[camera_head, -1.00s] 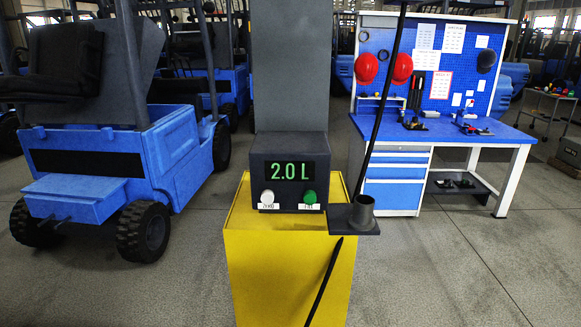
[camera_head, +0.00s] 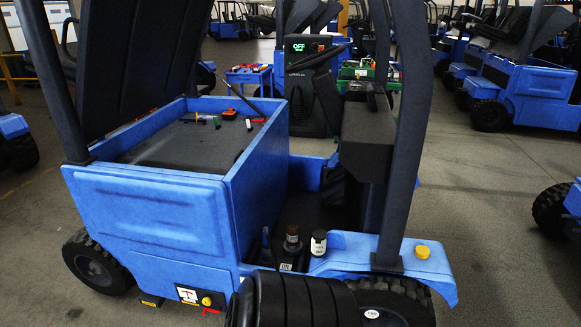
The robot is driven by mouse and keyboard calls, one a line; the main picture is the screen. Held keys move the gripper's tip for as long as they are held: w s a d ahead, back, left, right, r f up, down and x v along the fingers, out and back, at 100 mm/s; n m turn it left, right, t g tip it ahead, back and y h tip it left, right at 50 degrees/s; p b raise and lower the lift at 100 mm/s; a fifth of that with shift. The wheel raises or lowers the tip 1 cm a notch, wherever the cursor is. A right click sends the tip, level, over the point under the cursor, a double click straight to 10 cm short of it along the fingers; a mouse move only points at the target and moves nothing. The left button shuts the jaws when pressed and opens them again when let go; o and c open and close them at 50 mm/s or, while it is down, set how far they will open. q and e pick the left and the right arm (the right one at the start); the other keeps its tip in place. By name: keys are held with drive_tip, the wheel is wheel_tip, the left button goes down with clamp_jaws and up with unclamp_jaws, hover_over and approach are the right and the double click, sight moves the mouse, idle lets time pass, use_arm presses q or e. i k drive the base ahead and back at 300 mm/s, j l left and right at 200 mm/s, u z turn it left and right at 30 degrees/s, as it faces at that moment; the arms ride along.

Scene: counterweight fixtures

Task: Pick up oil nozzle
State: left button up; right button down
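I do not see the oil nozzle in the head view now. The yellow oil dispenser that showed earlier is also out of view. A blue forklift (camera_head: 150,215) fills the near part of the view, its dark cover tilted up. A dark neck with a brownish top (camera_head: 292,236) and a white-bodied, dark-capped piece (camera_head: 318,242) stand side by side on it. A yellow cap (camera_head: 423,252) sits on its right fender.
The forklift's dark upright posts (camera_head: 402,130) and black wheel (camera_head: 385,300) stand close in front. Behind it is a dark unit with a green "OFF" display (camera_head: 299,47). Other blue forklifts (camera_head: 520,95) stand at the right, with open grey floor (camera_head: 470,190) between.

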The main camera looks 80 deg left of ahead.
sight(266, 231)
drive_tip(key=u, duration=2.95)
